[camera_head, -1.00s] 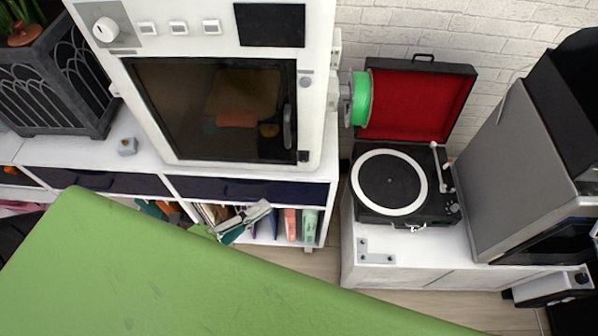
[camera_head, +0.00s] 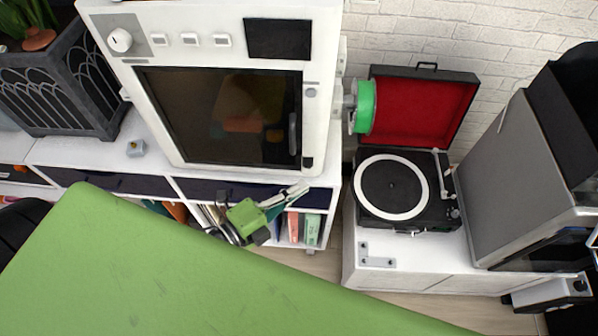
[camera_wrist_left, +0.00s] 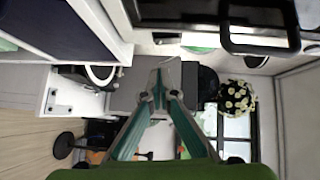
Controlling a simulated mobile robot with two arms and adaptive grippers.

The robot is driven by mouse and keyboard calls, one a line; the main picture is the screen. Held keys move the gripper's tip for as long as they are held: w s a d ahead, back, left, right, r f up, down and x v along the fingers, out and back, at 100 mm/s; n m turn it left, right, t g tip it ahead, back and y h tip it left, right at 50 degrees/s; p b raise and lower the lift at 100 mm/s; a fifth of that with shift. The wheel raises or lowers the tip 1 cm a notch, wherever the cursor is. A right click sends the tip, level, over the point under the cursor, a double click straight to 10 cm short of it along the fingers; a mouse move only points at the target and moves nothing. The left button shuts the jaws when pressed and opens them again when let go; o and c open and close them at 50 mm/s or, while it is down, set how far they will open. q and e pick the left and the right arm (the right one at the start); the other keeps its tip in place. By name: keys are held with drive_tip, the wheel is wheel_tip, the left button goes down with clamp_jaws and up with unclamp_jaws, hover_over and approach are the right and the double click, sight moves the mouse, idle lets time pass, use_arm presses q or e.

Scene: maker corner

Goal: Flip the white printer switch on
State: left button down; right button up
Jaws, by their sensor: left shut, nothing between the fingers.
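The white printer (camera_head: 323,115) stands on the white cabinet in the head view, its dark glass door closed. A small dark switch-like part (camera_head: 307,162) sits at the lower right corner of its front. Whether it is on or off is too small to tell. My left gripper (camera_head: 300,190) is shut and empty, just below that corner, in front of the cabinet and apart from the printer. In the left wrist view its fingers (camera_wrist_left: 159,80) meet at the tips, with the black door handle (camera_wrist_left: 260,46) at the upper right. My right gripper is not in view.
A green spool (camera_head: 365,106) sticks out from the printer's right side. An open record player (camera_head: 438,205) and a grey cabinet-like machine (camera_head: 510,175) stand to the right. Books stand in the shelf below the printer.

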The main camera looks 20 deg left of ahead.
sight(310, 169)
use_arm(q)
drive_tip(key=w, duration=0.2)
drive_tip(key=w+a, duration=0.1)
drive_tip(key=w, duration=0.1)
drive_tip(key=shift+f+p, duration=0.25)
drive_tip(key=shift+p, duration=0.15)
drive_tip(key=shift+w+f+b, duration=0.1)
drive_tip(key=shift+f+b, duration=0.2)
drive_tip(key=shift+b, duration=0.45)
drive_tip(key=shift+w+a+r+t, duration=0.1)
drive_tip(key=shift+r+t, duration=0.05)
drive_tip(key=shift+t, duration=0.15)
drive_tip(key=shift+r, duration=0.1)
